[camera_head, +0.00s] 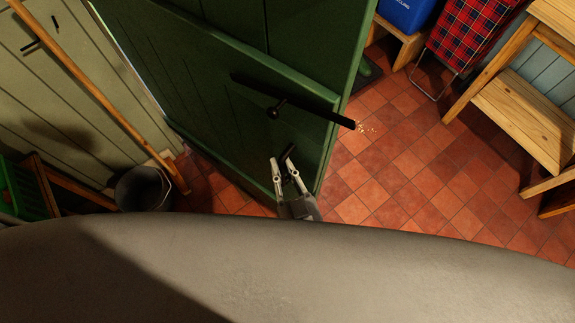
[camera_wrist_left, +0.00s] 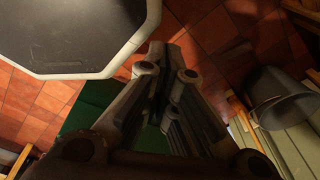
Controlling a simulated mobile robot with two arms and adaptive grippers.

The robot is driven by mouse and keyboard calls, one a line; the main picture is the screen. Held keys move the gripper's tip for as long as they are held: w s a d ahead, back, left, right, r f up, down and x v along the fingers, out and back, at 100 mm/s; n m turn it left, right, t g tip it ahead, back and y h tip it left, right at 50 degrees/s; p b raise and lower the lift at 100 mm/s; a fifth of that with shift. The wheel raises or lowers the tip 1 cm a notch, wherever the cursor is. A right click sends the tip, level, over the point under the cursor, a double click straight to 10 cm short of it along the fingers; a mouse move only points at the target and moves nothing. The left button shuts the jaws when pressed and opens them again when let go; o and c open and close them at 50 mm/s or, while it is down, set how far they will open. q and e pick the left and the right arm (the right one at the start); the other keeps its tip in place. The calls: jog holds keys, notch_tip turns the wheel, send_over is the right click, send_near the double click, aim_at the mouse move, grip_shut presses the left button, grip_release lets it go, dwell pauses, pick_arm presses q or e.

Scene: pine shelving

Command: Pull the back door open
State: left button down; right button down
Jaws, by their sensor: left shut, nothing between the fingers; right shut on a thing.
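The green plank back door (camera_head: 205,65) stands at an angle to the pale boarded wall, with a bright strip along its left side. Its free edge is at the right, over the tiled floor. A black latch bar (camera_head: 310,107) with a small round knob crosses its face and reaches past the edge. My right gripper (camera_head: 284,163) is low against the door's face near that edge, below the bar, shut on a part of the door that its fingers mostly hide. My left gripper (camera_wrist_left: 170,62) is shut and empty in the left wrist view, outside the head view.
A bucket (camera_head: 143,188) stands by the left wall, with a leaning wooden pole (camera_head: 90,85) and a green crate (camera_head: 28,190). The bucket also shows in the left wrist view (camera_wrist_left: 280,97).

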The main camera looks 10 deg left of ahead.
jog(key=c, duration=1.7)
grip_release()
jog(key=shift+w+a+r, duration=0.2)
jog(key=shift+a+r, duration=0.15)
jog(key=shift+r, duration=0.3)
jog(key=shift+c, duration=0.2)
jog(key=shift+o, duration=1.4)
jog(key=shift+w+a+f, duration=0.1)
jog(key=shift+w+a, duration=0.05)
jog(key=shift+a, duration=0.2)
jog(key=shift+d, duration=0.15)
jog(key=v, duration=1.2)
jog(key=shift+s+f, duration=0.25)
jog(key=shift+f, duration=0.2)
jog(key=shift+d, duration=0.1)
